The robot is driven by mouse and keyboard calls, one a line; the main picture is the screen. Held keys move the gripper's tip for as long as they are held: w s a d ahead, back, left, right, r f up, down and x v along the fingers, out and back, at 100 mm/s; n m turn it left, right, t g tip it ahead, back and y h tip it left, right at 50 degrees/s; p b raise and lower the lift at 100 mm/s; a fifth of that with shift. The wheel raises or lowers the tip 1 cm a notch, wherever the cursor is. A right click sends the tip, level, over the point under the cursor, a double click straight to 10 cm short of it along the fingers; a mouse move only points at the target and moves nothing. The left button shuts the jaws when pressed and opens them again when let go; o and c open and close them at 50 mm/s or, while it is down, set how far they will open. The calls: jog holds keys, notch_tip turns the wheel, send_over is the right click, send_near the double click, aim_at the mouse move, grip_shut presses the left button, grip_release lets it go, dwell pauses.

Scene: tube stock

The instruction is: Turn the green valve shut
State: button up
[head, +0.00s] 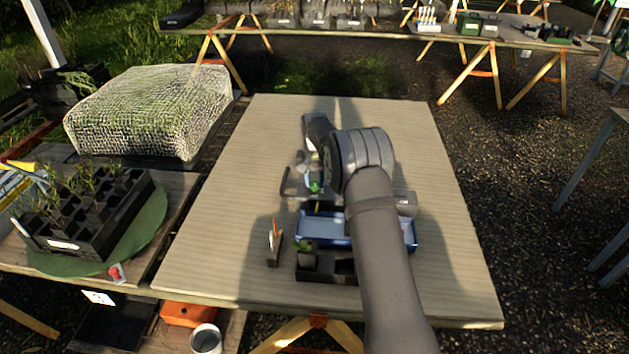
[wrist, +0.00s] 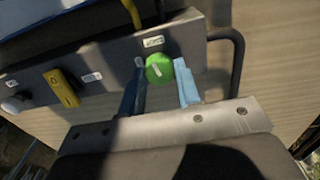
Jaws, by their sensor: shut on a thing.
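The green valve (wrist: 158,69) is a round knob with a pale line across its face, set on the front of a grey panel (wrist: 112,82). In the wrist view, my gripper (wrist: 161,75) has one blue finger on each side of the knob and is shut on it. The green knob also shows small in the head view (head: 315,187), close to the end of my arm. The pale line on the knob is tilted; its exact angle is hard to read.
A grey bent pipe (wrist: 238,62) rises close on the right. A blue tray (head: 410,240) and black pots (head: 325,270) stand nearer on the table. The table's right side is clear.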

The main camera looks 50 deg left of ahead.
aim_at(315, 183)
jog(key=shift+m, duration=1.1)
jog(key=o, duration=1)
jog(key=shift+c, duration=0.2)
jog(key=shift+r, duration=0.1)
notch_tip(315, 183, up, 17)
jog(key=shift+r, duration=0.15)
